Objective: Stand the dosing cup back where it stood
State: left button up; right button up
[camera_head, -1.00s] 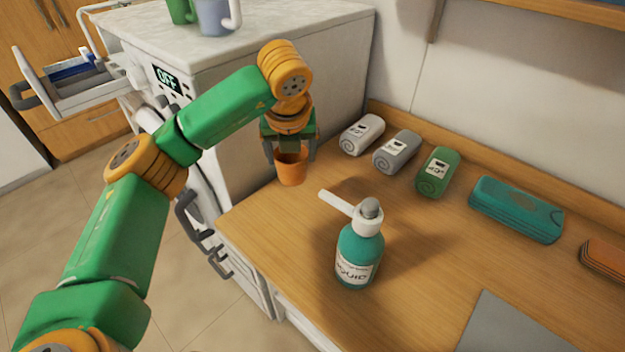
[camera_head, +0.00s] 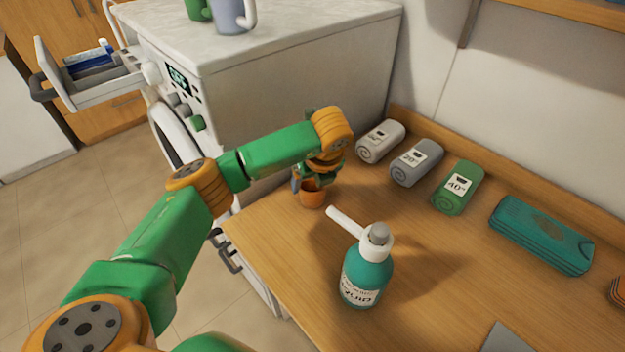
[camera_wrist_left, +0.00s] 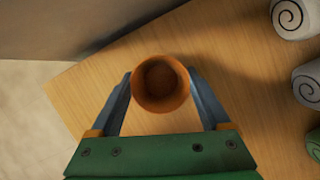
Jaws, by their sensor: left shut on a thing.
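The dosing cup (camera_head: 312,196) is a small orange-brown cup, upright, low over the wooden counter near its left end, behind the bottle. My left gripper (camera_head: 311,185) is shut on it from above, with one finger on each side. In the left wrist view the cup (camera_wrist_left: 160,84) shows its open, empty inside between the two fingers of the gripper (camera_wrist_left: 163,90). I cannot tell whether the cup's base touches the counter. My right gripper is not in view.
A teal pump bottle (camera_head: 366,268) stands in front of the cup, its white spout pointing toward it. Rolled towels (camera_head: 458,188) and a folded teal cloth (camera_head: 541,234) lie along the back. The white machine (camera_head: 290,85) stands close on the left. Bare wood (camera_head: 270,238) lies left of the bottle.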

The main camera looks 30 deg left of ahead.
pick_arm(q)
jog(key=o, duration=1.3)
jog(key=b+v, duration=0.1)
jog(key=v, duration=0.5)
notch_tip(320, 180, up, 6)
jog(key=p, duration=0.2)
send_over(316, 205)
jog(key=d, duration=0.1)
jog(key=shift+s+d+f, duration=0.2)
jog(key=shift+s, duration=0.25)
